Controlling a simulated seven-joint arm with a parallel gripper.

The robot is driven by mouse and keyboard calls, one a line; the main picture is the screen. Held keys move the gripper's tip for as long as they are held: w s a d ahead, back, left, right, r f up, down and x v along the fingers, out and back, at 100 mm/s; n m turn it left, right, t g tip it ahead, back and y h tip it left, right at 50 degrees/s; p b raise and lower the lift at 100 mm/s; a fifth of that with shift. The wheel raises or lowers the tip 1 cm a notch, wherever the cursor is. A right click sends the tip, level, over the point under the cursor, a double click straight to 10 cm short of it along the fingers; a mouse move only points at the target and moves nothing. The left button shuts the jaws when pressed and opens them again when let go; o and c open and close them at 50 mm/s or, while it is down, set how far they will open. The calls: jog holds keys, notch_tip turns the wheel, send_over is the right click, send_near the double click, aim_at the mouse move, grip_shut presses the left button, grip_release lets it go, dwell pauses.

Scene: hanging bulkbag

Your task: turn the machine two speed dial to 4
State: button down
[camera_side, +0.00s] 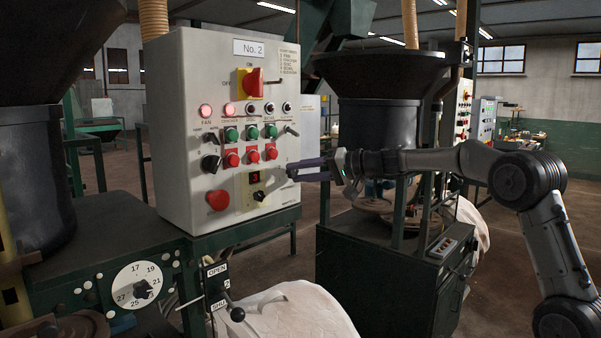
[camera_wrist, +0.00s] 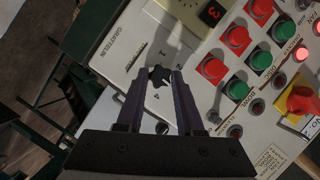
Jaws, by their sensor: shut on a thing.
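The speed dial is a small black knob (camera_wrist: 158,76) on the pale control panel marked No. 2 (camera_side: 180,110). In the wrist view it sits between the tips of my gripper (camera_wrist: 158,82), one finger on each side, and the gripper is shut on it. Printed numbers ring the knob; a 4 shows just below it, toward my gripper. I cannot tell which number the knob points to. In the side view my gripper (camera_side: 291,171) reaches the panel's right side from the right, and its fingers hide the knob. A red digit display (camera_side: 254,178) reads 3; it also shows in the wrist view (camera_wrist: 212,13).
Red buttons (camera_side: 252,156) and green buttons (camera_side: 251,132) lie left of the dial. A lever switch (camera_side: 291,130) juts out above it. A red and yellow main switch (camera_side: 251,83) is higher up. A dark green machine (camera_side: 375,275) stands below and behind my arm.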

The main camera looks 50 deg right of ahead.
jog(key=m, duration=0.1)
jog(key=m+t+y, duration=0.1)
jog(key=m, duration=0.2)
jog(key=shift+f+m+y, duration=0.25)
jog(key=shift+m+y, duration=0.15)
jog(key=m+t, duration=0.2)
jog(key=m, duration=0.3)
jog(key=shift+f, duration=0.1)
jog(key=shift+m+t, duration=0.3)
jog(key=c, duration=0.5)
grip_release()
jog(key=shift+c, duration=0.2)
jog(key=v, duration=1.3)
jog(key=shift+s+d, duration=0.15)
jog(key=shift+s, duration=0.2)
